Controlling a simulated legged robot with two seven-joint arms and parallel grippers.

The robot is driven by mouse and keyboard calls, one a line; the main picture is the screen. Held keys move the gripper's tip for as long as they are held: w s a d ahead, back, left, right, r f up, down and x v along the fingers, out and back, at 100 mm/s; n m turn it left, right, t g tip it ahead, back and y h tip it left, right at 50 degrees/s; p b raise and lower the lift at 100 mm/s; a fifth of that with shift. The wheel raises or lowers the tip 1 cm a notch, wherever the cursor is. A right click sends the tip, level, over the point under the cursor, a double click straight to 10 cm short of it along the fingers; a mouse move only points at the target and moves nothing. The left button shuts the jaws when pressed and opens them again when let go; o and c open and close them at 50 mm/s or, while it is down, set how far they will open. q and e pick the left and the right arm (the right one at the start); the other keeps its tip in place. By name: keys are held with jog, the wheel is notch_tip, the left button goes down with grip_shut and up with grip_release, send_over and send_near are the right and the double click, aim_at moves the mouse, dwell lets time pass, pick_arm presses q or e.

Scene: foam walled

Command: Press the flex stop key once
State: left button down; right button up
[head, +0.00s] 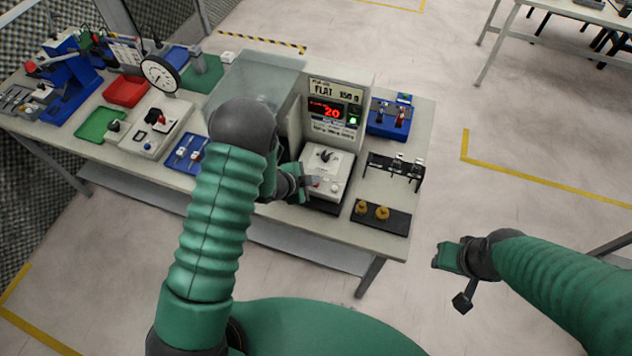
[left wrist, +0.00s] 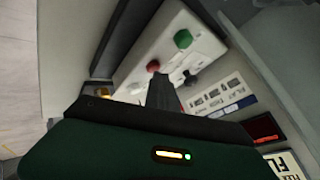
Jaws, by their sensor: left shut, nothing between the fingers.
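A white control box (head: 338,168) stands at the front of the bench, below a display reading 20 (head: 332,111). In the left wrist view its panel (left wrist: 150,50) carries a red button (left wrist: 153,65), a green button (left wrist: 183,39) and a black knob (left wrist: 190,77). I cannot read which one is the flex stop key. My left gripper (head: 311,181) is shut and empty at the box's front left. In the left wrist view its fingertips (left wrist: 156,78) lie close to the red button; I cannot tell whether they touch. My right gripper (head: 443,255) hangs right of the bench, away from the box.
A clear guard (head: 255,80) stands left of the display. Right of the box are a black rack (head: 394,168), a black block with brass pieces (head: 381,216) and a blue holder (head: 390,119). Trays and a dial gauge (head: 160,74) fill the bench's left side.

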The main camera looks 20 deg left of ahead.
aim_at(314, 186)
dwell(0.3)
pick_arm(q)
jog(key=shift+r+p, duration=0.7)
jog(key=shift+r, duration=0.2)
jog(key=shift+r, duration=0.1)
notch_tip(314, 186, up, 5)
jog(key=p, duration=0.4)
dwell(0.5)
